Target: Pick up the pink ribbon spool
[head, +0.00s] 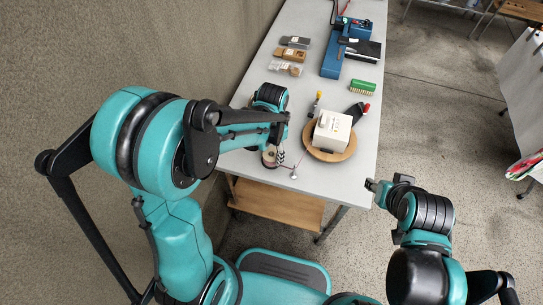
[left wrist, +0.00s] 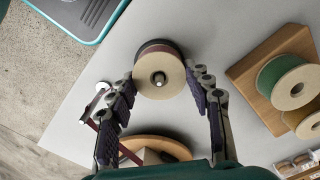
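A ribbon spool (left wrist: 158,76) with a tan round face stands on the table in the left wrist view; only a thin reddish-dark edge of its winding shows there. In the head view the spool (head: 269,158) looks pinkish, near the table's front edge and partly covered by my left gripper. My left gripper (left wrist: 163,92) is open, with its two fingers apart on either side of the spool's near part. I cannot tell whether a finger touches it. My right gripper (head: 375,187) is off the table's right edge, apart from the spool; its opening is unclear.
A wooden stand (left wrist: 245,75) with a green spool (left wrist: 290,82) is right in the left wrist view. A round board (head: 346,154) bears a white box (head: 332,132). A small silver piece (head: 293,175) with a dark red strip lies beside the spool. A blue device (head: 331,62) stands farther back.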

